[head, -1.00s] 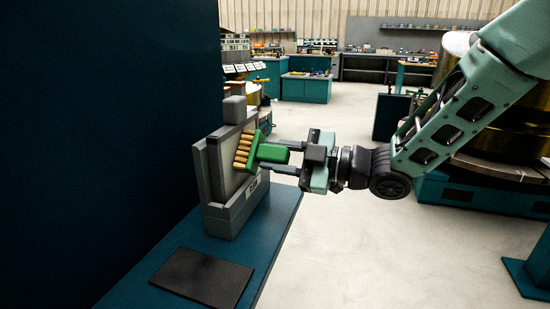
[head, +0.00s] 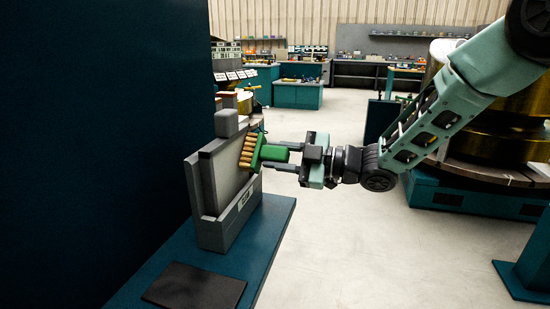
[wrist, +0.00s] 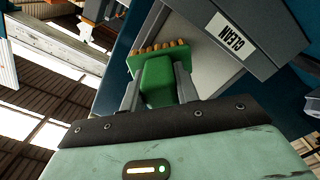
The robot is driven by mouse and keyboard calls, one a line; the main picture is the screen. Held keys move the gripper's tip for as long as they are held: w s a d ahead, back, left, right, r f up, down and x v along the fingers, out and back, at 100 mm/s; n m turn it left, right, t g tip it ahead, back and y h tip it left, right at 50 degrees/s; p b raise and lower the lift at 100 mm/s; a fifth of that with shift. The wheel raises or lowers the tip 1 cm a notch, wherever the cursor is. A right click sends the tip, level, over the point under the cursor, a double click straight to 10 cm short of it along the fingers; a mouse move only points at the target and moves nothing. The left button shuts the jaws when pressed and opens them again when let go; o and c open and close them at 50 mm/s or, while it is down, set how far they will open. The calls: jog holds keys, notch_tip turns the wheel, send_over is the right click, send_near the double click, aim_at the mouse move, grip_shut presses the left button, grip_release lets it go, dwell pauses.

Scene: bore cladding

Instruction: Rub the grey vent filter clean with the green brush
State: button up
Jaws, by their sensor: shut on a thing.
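The green brush (head: 270,154) has a row of tan bristle tufts facing left. My gripper (head: 285,157) is shut on its handle and holds it level. The grey vent filter (head: 219,187) stands upright in a grey holder (head: 228,226) on a teal shelf. The bristles are at the filter's right, upper edge; whether they touch it is hard to tell. In the wrist view the green brush (wrist: 159,82) sits between my fingers, its tufts near the grey panel, and a label reading "CLEAN" is on the holder (wrist: 245,38).
A black mat (head: 194,287) lies on the teal shelf (head: 262,235) in front of the holder. A dark blue wall (head: 100,130) rises close on the left. The pale floor (head: 370,260) to the right is open. Benches and a large brass drum stand farther back.

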jog(key=shift+w+d, duration=0.15)
jog(key=shift+w, duration=0.25)
jog(key=s+a+b, duration=0.3)
jog(key=s+a, duration=0.1)
jog(key=s, duration=0.6)
jog(key=shift+s, duration=0.15)
dwell(0.6)
jog(key=v, duration=0.6)
dwell(0.4)
